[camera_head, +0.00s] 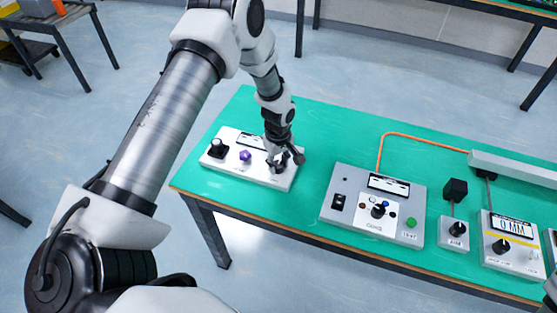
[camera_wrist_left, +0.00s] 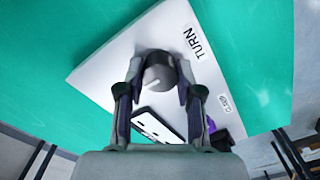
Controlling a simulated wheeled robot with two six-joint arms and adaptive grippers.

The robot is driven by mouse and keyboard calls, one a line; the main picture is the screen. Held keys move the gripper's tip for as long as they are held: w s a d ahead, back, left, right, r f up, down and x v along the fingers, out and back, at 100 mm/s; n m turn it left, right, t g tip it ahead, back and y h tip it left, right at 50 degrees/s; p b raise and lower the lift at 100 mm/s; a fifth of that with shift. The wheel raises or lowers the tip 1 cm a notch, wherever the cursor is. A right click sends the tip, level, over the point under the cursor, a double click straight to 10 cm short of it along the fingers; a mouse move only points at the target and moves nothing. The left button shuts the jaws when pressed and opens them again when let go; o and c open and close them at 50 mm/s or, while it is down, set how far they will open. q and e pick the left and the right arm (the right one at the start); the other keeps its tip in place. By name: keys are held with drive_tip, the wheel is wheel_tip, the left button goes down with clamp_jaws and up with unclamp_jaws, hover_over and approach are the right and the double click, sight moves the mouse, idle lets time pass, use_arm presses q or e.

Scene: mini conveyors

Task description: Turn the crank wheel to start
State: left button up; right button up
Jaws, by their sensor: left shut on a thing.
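A white control panel (camera_head: 232,167) lies near the left end of the green table. It carries a black knob (camera_head: 217,148) at its left and a purple knob (camera_head: 245,155) beside it. My left gripper (camera_head: 279,160) reaches down over the panel's right end and mostly hides the control there. In the left wrist view, my left gripper (camera_wrist_left: 161,80) is shut on a round grey knob (camera_wrist_left: 160,70) with a pale line on its top. A "TURN" label (camera_wrist_left: 197,42) is printed on the panel near this knob. I cannot make out a crank handle.
A grey box (camera_head: 345,210) with knobs and a green button stands right of the panel. Smaller boxes (camera_head: 454,233) (camera_head: 515,245) stand farther right. An orange cable (camera_head: 410,137) runs along the green table (camera_head: 320,130). The table behind the panel is clear.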

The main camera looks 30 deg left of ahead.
sight(278, 164)
idle(0.5)
use_arm(q)
drive_tip(key=o, duration=1.2)
drive_tip(key=shift+c, duration=0.2)
drive_tip(key=shift+a+f, duration=0.1)
wheel_tip(278, 164, up, 12)
